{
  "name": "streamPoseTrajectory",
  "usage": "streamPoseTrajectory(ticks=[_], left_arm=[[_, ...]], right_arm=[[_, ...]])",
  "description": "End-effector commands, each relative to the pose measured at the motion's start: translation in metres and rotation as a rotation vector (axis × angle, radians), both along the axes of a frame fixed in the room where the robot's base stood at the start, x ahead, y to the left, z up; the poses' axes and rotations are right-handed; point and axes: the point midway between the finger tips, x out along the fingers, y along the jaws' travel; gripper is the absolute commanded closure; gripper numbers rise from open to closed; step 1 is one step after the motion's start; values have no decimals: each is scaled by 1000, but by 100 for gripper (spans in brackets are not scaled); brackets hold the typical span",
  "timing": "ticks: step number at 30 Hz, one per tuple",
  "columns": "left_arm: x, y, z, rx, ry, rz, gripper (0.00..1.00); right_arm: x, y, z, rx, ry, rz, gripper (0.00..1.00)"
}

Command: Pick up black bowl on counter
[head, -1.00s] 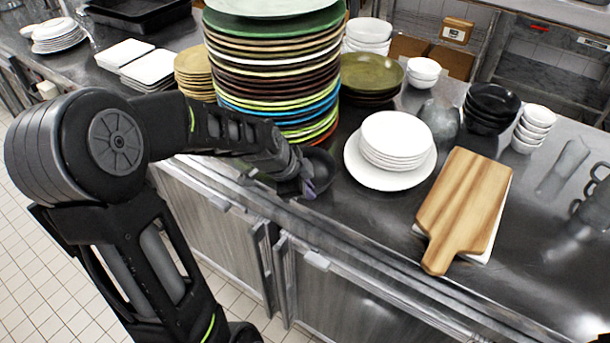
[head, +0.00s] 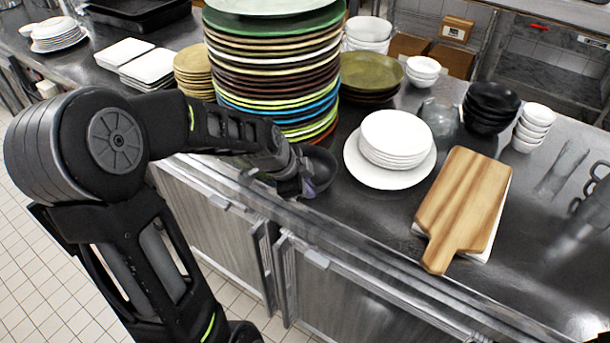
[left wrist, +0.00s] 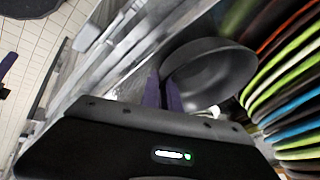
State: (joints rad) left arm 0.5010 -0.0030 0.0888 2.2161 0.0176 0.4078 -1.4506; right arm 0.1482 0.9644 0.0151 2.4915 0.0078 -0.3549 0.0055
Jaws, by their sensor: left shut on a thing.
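The black bowl (head: 321,166) is at the front edge of the counter, just right of the tall plate stack's base. In the left wrist view the bowl (left wrist: 212,72) shows its dark round inside, slightly tilted in the picture. My left gripper (head: 306,186) is at the bowl's near side, shut on its rim. In the left wrist view its purple-grey fingers (left wrist: 162,92) meet the rim at the bowl's left side. The arm and gripper hide part of the bowl in the head view. I cannot tell whether the bowl touches the counter. My right gripper is not in view.
A tall stack of coloured plates (head: 275,75) stands close behind the bowl. White plates (head: 392,150) lie to its right, then a wooden cutting board (head: 464,205). Several black bowls (head: 490,105) are stacked further back.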

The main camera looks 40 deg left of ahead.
Motion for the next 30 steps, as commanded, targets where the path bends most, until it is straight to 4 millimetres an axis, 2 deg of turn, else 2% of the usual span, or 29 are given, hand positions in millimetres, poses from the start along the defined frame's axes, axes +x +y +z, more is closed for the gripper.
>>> streamPoseTrajectory(ticks=[8, 11, 21, 25, 30], left_arm=[[1, 0, 8, 1, -2, -2, 100], [1, 0, 21, 3, -4, -1, 100], [1, 0, 84, 1, -5, -1, 100], [1, 0, 98, 0, -3, -1, 100], [1, 0, 101, 0, -1, 0, 100]], right_arm=[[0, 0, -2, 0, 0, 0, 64], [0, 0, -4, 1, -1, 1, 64], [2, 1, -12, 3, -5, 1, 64], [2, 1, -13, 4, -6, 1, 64], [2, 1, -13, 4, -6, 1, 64]])
